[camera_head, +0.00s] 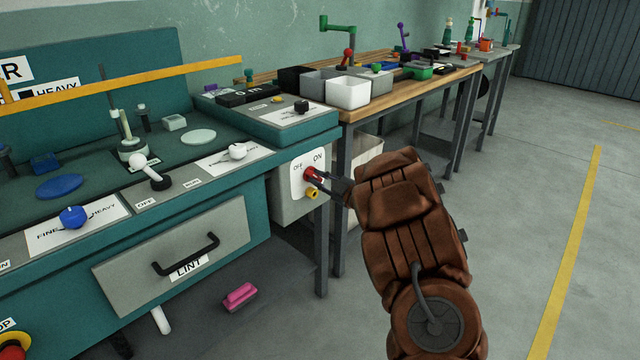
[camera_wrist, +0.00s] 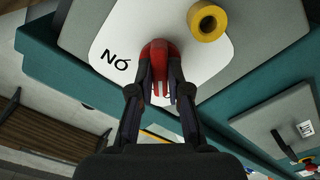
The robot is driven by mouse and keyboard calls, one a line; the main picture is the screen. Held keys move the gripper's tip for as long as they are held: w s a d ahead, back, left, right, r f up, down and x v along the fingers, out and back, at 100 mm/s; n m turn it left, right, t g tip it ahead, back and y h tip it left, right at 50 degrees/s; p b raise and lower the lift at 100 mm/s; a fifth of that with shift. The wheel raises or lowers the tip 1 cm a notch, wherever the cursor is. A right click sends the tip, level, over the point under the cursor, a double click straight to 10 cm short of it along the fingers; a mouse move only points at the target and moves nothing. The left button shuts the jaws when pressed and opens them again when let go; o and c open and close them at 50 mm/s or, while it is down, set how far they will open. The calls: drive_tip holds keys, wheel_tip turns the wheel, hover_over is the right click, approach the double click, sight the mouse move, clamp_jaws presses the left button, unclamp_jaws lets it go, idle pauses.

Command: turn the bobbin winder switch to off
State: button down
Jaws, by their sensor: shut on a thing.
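A red switch knob (camera_head: 312,174) sits on a white plate (camera_head: 300,188) marked OFF and ON, on the grey box at the right end of the teal bench. My gripper (camera_head: 320,179) reaches it from the right and is shut on the knob. In the wrist view the red knob (camera_wrist: 160,62) is between the two fingers of my gripper (camera_wrist: 160,92). I cannot tell which mark the knob points to. No bobbin winder name is readable on the plate.
A bench leg (camera_head: 321,245) stands just below. A drawer marked LINT (camera_head: 180,255) is at left. The floor at right is clear.

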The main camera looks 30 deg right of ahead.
idle(0.4)
drive_tip(key=c, duration=1.1)
unclamp_jaws()
drive_tip(key=shift+s, duration=0.1)
drive_tip(key=v, duration=1.1)
drive_tip(key=shift+s+d, duration=0.1)
drive_tip(key=shift+s, duration=0.3)
